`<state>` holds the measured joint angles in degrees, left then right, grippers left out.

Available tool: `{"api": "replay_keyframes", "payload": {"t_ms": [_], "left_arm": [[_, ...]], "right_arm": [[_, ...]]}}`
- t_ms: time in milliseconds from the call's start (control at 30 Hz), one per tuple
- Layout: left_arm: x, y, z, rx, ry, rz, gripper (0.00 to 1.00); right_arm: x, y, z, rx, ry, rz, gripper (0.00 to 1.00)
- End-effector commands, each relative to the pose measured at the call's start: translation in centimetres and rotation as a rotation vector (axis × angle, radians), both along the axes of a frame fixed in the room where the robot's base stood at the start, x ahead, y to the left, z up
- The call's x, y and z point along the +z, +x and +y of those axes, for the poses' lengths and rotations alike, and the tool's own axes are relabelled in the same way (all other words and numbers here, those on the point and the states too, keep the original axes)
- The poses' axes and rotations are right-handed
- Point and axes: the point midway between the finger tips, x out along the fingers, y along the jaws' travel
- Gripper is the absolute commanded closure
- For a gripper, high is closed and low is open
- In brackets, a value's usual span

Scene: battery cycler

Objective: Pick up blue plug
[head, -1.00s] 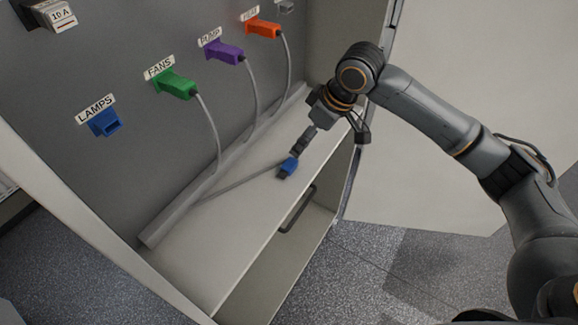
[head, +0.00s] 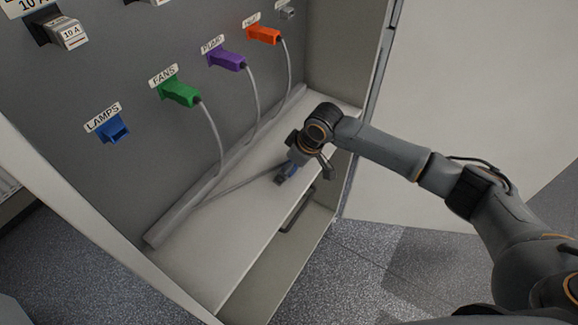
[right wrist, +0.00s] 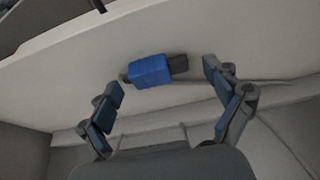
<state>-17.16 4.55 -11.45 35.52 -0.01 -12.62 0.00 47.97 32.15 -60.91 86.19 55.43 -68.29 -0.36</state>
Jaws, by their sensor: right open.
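The blue plug (head: 287,170) lies on the white shelf (head: 235,225), with a grey cable running from it to the left. My right gripper (head: 288,176) is down at the plug and partly hides it in the head view. In the right wrist view the blue plug (right wrist: 152,71) lies just beyond and between the fingertips of my open right gripper (right wrist: 163,78). No finger visibly grips it. A blue socket (head: 113,129) labelled LAMPS sits empty on the grey panel. My left gripper is not in view.
Green (head: 180,92), purple (head: 228,60) and orange (head: 264,34) plugs sit in the panel above, their cables hanging to a grey trunking (head: 185,212) along the shelf's back. The cabinet door (head: 460,90) stands open at right.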

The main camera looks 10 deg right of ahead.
Motion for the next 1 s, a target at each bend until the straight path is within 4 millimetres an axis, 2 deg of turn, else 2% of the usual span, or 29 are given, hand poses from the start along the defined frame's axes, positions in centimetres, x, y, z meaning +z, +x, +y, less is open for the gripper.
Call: {"api": "replay_keyframes", "payload": {"t_ms": [233,500,567,600,867,1000], "left_arm": [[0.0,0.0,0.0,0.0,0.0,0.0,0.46],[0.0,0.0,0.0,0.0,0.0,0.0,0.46],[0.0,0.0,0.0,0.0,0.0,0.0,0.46],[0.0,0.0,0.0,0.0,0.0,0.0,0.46],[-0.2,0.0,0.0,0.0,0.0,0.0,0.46],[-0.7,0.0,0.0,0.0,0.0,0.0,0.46]], "right_arm": [[-0.1,0.1,0.1,0.001,0.001,-0.002,0.11],[-0.1,0.1,0.0,0.0,0.001,-0.001,0.64],[-0.1,0.1,0.1,0.0,0.001,-0.001,0.64],[-0.1,0.1,0.1,0.0,0.001,-0.001,0.69],[0.2,0.1,0.0,0.0,0.001,-0.002,0.69],[1.1,0.2,0.1,-0.001,0.002,-0.005,0.69]]}}
